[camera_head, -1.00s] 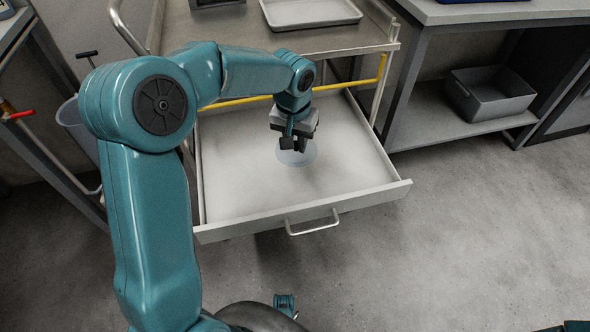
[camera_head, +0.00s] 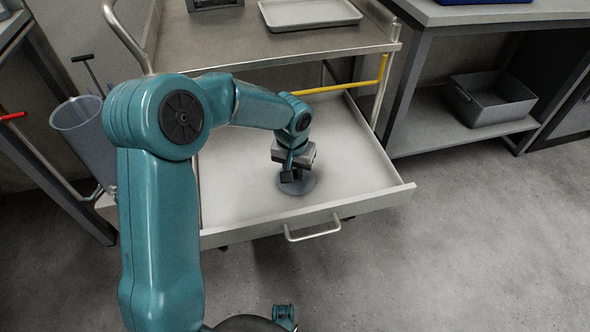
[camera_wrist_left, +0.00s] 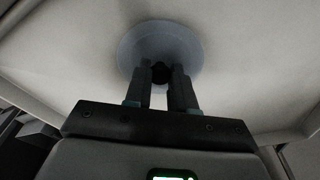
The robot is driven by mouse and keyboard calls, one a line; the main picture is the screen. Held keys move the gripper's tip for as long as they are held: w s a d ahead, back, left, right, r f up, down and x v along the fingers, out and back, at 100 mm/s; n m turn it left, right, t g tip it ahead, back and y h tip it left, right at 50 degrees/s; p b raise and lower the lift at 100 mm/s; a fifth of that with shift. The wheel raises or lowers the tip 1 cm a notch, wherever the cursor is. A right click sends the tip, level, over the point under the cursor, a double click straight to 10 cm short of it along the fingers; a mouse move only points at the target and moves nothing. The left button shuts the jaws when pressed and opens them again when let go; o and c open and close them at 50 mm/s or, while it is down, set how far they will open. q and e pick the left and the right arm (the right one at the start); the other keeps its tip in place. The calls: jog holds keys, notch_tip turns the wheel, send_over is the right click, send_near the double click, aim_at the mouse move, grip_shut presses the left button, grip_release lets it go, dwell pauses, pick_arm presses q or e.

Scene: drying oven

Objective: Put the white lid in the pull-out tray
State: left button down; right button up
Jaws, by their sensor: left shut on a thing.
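The lid (camera_head: 307,186) is a round disc with a dark knob and looks grey-blue in this light. It is over the floor of the pull-out tray (camera_head: 240,198), inside its walls. My left gripper (camera_head: 291,178) reaches down into the tray and is shut on the lid's knob. In the left wrist view the lid (camera_wrist_left: 196,42) shows with both fingers (camera_wrist_left: 160,75) around the dark knob. I cannot tell for sure whether the lid touches the tray floor.
The tray sticks out from under a metal cart top (camera_head: 230,45), with a yellow bar (camera_head: 350,86) behind it. A shallow metal tray (camera_head: 310,13) lies on top. A grey bin (camera_head: 492,97) sits on the right shelf. A bucket (camera_head: 85,135) stands left.

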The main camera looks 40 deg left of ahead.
aim_at(293, 184)
pick_arm(q)
jog(key=c, duration=1)
grip_release()
jog(key=shift+f, duration=0.1)
jog(key=r+p, duration=0.1)
jog(key=r, duration=0.3)
jog(key=s+r+p, duration=0.1)
jog(key=r, duration=0.3)
jog(key=r+p, duration=0.2)
jog(key=r, duration=0.2)
jog(key=shift+s+d+r, duration=0.15)
jog(key=shift+s+d, duration=0.1)
